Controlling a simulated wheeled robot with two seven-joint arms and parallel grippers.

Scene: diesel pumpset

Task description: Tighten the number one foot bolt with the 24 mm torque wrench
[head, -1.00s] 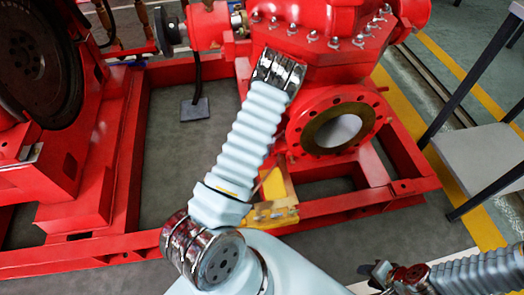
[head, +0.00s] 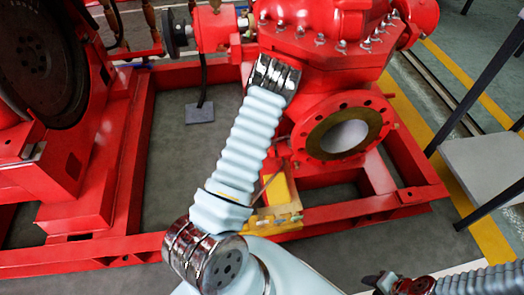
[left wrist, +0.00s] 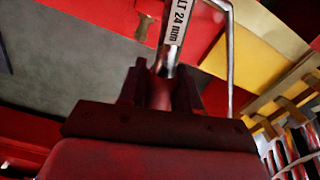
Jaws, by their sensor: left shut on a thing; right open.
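My right gripper (head: 372,281) is open and empty at the lower right, above the floor. The red pump (head: 320,50) stands on the red base frame (head: 370,206). I cannot make out the number one foot bolt.
A yellow rack (head: 278,218) with several tools sits at the front of the frame; it also shows in the left wrist view (left wrist: 262,55). A thin bent grey rod (left wrist: 230,60) runs beside the wrench. A grey table (head: 485,165) stands at right.

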